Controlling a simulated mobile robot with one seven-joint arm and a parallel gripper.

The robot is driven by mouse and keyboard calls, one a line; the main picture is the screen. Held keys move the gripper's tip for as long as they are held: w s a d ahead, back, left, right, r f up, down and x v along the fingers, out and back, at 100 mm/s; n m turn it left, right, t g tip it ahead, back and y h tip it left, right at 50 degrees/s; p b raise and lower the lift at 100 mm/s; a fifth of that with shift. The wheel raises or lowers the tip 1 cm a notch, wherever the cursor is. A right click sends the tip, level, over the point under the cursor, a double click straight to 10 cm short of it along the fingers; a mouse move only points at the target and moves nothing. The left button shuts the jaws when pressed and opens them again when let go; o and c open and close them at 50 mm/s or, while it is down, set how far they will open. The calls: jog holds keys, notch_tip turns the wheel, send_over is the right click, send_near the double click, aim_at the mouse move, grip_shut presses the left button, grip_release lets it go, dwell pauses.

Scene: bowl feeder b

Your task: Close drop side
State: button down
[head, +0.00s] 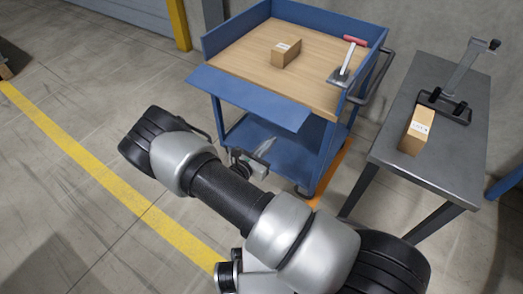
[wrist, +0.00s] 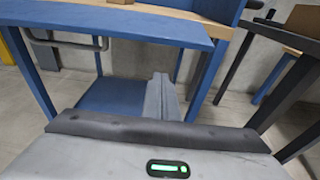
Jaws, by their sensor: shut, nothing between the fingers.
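The drop side (head: 248,96) of the blue cart is a long flat blue panel. It is folded outward from the front edge of the wooden deck (head: 240,62), so that side is open. In the wrist view the drop side (wrist: 110,22) crosses the top of the picture. My gripper (head: 264,148) is below the drop side, in front of the cart's lower shelf, and apart from the panel. In the wrist view my gripper (wrist: 161,85) shows as grey fingers together with nothing held, pointing under the panel.
A cardboard box (head: 286,52) and a red-handled tool (head: 347,58) lie on the deck. The cart has a blue lower shelf (head: 310,140) and a side handle (head: 378,78). A grey table (head: 445,165) with another box (head: 416,131) stands at right. Floor at left is clear.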

jog(key=shift+w+d+r, duration=0.2)
jog(key=shift+w+r, duration=0.1)
jog(key=shift+r, duration=0.3)
jog(key=shift+w+d+r, duration=0.25)
jog(key=shift+w+r, duration=0.05)
jog(key=shift+r, duration=0.3)
jog(key=shift+w+d+r, duration=0.2)
jog(key=shift+w+r, duration=0.1)
jog(key=shift+r, duration=0.3)
jog(key=shift+r, duration=0.1)
